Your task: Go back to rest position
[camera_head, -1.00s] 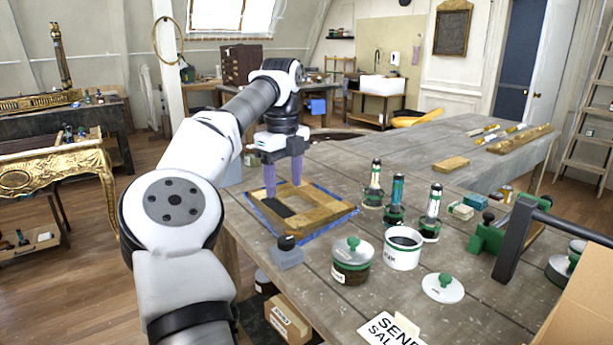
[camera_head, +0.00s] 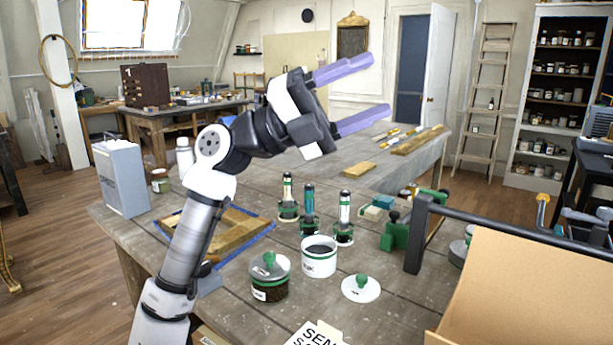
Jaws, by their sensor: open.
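My gripper (camera_head: 378,94) is raised above the workbench in the head view, pointing up and to the right. Its two purple fingers are spread wide apart with nothing between them. My arm rises from the lower left and partly hides a wooden frame (camera_head: 243,233), which lies flat on a blue-edged mat (camera_head: 262,238) on the workbench (camera_head: 400,230). The gripper is apart from the bench and everything on it.
Three green-based tools (camera_head: 309,212) stand mid-bench. A white pot (camera_head: 319,257), a lidded jar (camera_head: 270,277) and a lid (camera_head: 361,288) are nearer. A dark bar (camera_head: 520,228) and a cardboard box (camera_head: 535,295) stand at right. A grey can (camera_head: 122,178) stands at the left corner.

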